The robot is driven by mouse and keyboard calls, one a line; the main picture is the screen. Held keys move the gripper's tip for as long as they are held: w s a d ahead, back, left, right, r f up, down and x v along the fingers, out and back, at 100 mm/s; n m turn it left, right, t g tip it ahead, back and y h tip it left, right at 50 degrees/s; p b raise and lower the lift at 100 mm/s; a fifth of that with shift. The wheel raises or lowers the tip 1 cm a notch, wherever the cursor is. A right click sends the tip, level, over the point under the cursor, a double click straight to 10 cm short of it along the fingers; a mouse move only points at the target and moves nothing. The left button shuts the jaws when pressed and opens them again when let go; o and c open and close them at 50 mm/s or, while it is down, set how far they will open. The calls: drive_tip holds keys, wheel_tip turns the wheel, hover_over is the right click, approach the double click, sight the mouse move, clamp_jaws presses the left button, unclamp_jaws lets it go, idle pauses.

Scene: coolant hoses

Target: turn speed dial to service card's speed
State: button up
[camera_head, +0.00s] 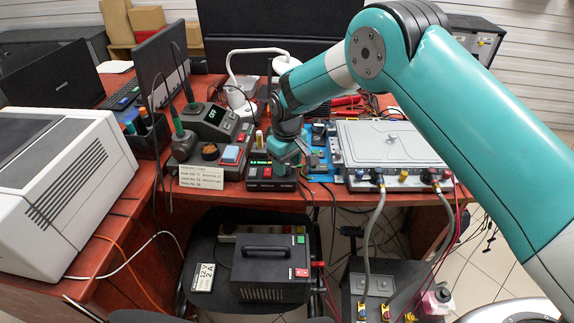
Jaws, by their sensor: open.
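A white service card (202,176) with several printed lines stands at the front edge of the red bench. Its print is too small to read surely. Behind it, a grey control box carries a dark round knob (210,152) and a light blue button (230,155); I cannot tell whether this knob is the speed dial. My gripper (283,168) points down at a small black unit (262,185) with a green display and red marks, right of the card. My gripper is open; its fingertips are small and partly hidden, and I cannot tell whether they touch the unit.
A grey box with "OFF" on its display (212,113) stands behind the card. A metal-lidded case (388,145) with hose fittings is at the right. A black power supply (270,268) sits below the bench. A white printer-like machine (50,185) fills the left.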

sight(287, 167)
wheel_tip(287, 167, up, 16)
drive_tip(key=b, duration=0.1)
drive_tip(key=shift+r, duration=0.2)
drive_tip(key=s+d+r+y, duration=0.2)
drive_tip(key=s+d+r, duration=0.4)
drive_tip(key=s+r, duration=0.5)
drive_tip(key=s+d+y, duration=0.1)
drive_tip(key=s+d, duration=0.1)
drive_tip(key=s, duration=0.9)
drive_tip(key=s+d+m+y+p, duration=0.1)
drive_tip(key=s+d, duration=0.1)
drive_tip(key=s, duration=1)
drive_tip(key=shift+s+d+f, duration=0.15)
drive_tip(key=shift+s+f, duration=0.1)
drive_tip(key=shift+f, duration=0.2)
